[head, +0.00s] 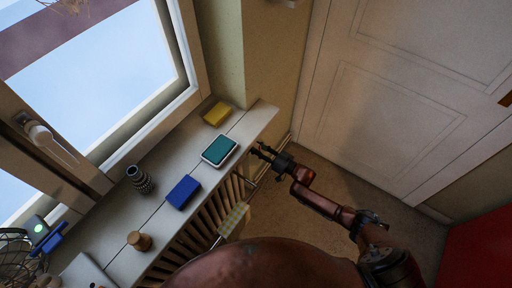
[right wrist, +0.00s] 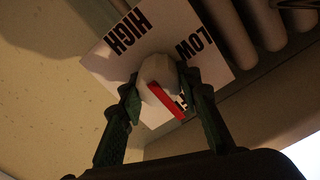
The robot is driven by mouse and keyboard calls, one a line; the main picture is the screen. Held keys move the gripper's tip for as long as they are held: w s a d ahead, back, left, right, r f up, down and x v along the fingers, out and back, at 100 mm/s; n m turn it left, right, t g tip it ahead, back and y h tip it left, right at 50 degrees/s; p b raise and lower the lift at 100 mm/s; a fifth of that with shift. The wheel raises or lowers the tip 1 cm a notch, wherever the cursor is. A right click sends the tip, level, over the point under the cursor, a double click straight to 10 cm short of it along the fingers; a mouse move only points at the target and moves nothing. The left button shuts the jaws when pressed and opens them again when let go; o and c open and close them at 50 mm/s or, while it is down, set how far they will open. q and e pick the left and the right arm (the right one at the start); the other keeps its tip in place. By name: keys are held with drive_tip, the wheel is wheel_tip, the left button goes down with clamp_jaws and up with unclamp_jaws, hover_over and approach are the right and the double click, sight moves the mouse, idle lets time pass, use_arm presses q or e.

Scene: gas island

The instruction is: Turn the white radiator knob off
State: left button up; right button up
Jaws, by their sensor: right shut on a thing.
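The white radiator knob (right wrist: 158,70) sits in front of a white card (right wrist: 128,38) printed HIGH, LOW and a third, partly covered word. A red pointer (right wrist: 166,101) on the knob points to the lower right, over that third word. In the right wrist view, my right gripper (right wrist: 158,82) has one finger on each side of the knob and is shut on it. In the head view, my right gripper (head: 262,152) is at the end of the slatted radiator cover (head: 207,212), below the sill; the knob cannot be made out there. My left gripper is not in view.
The sill (head: 152,205) above the radiator holds a teal-topped box (head: 220,150), a blue block (head: 183,191), a yellow block (head: 217,113), a dark ribbed vase (head: 139,178) and a wooden piece (head: 139,241). A white door (head: 400,100) stands behind open floor. Radiator tubes (right wrist: 262,22) run beside the card.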

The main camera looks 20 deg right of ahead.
drive_tip(key=shift+d, duration=0.1)
drive_tip(key=o, duration=1.2)
drive_tip(key=shift+c, duration=0.2)
drive_tip(key=v, duration=1.2)
